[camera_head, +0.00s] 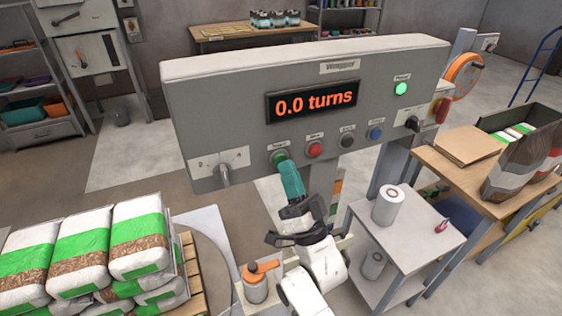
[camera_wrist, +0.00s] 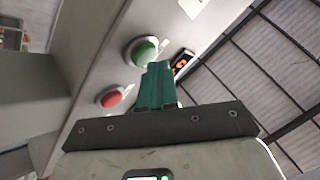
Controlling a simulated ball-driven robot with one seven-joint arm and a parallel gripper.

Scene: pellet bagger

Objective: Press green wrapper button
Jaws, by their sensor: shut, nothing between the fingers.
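The wrapper panel (camera_head: 240,100) is a grey box with a display reading "0.0 turns". The green button (camera_head: 278,157) sits at the left end of its button row, and it also shows in the wrist view (camera_wrist: 143,50). My gripper (camera_head: 284,163) has teal fingers, shut and empty. Its tips are at the green button in the head view, covering its lower edge. In the wrist view the fingertips (camera_wrist: 159,66) overlap the button's lower right edge. I cannot tell whether they touch it. The red button (camera_head: 314,150) is just to the right.
Black (camera_head: 346,141) and blue (camera_head: 375,133) buttons and a red-yellow switch (camera_head: 440,110) are further right. A lever (camera_head: 222,172) sticks out at left. Stacked bags (camera_head: 140,235) stand lower left. A grey cart (camera_head: 425,225) with white rolls is at right.

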